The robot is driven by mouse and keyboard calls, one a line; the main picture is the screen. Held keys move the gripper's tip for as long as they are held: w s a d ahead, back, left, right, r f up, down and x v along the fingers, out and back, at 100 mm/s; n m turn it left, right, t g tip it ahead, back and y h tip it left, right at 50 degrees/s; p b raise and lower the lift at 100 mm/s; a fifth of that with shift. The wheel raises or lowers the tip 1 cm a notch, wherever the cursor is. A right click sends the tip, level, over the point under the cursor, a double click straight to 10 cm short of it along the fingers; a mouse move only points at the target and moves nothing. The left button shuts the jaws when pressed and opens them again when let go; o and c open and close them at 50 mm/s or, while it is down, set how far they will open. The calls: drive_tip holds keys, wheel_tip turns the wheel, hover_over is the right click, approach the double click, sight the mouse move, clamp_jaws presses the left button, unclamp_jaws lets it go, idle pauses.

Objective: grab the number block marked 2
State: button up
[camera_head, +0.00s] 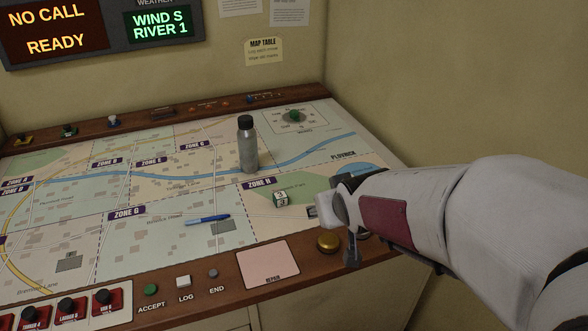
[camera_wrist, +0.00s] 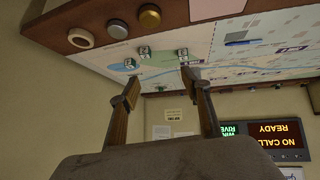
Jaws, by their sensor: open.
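A small pale number block (camera_head: 281,197) with green edges sits on the map table (camera_head: 190,250) just below the Zone H label; I cannot read its number for sure. The wrist view, upside down, shows three small blocks: one at left (camera_wrist: 130,64), one in the middle (camera_wrist: 145,52) and one at right (camera_wrist: 183,55). Their marks are too small to read. My gripper (camera_wrist: 160,74) is open and empty, its fingers spread apart, with the blocks beyond the fingertips. In the head view my gripper (camera_head: 334,228) is right of the visible block, hiding part of the table.
A grey bottle with black cap (camera_head: 247,146) stands upright behind the block. A blue pen (camera_head: 207,220) lies to its left. A gold button (camera_head: 327,242) and a pink Repair pad (camera_head: 267,263) are on the front wooden edge. Map space between them is mostly clear.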

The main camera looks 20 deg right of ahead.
drive_tip(key=w+d+f+t, duration=0.1)
drive_tip(key=w+d+f, duration=0.2)
drive_tip(key=w+f, duration=0.1)
drive_tip(key=w+d+f+t, duration=0.1)
drive_tip(key=w+d+f, duration=0.3)
drive_tip(key=f, duration=0.1)
drive_tip(key=w+d+f+t, duration=0.2)
drive_tip(key=w+d+f, duration=0.1)
drive_tip(key=w+f, duration=0.2)
drive_tip(key=shift+d+f+y, duration=0.25)
drive_tip(key=shift+d+y, duration=0.05)
drive_tip(key=shift+d, duration=0.05)
drive_tip(key=shift+w+d+f+t, duration=0.15)
drive_tip(key=shift+d+f+t, duration=0.1)
drive_tip(key=shift+f+t, duration=0.25)
drive_tip(key=shift+f, duration=0.1)
drive_tip(key=shift+x, duration=1.3)
drive_tip(key=shift+w, duration=0.1)
drive_tip(key=shift+a+x, duration=0.15)
drive_tip(key=shift+x, duration=1.1)
drive_tip(key=shift+a+x, duration=0.1)
drive_tip(key=shift+x, duration=1.15)
drive_tip(key=shift+c, duration=0.3)
drive_tip(key=c, duration=1)
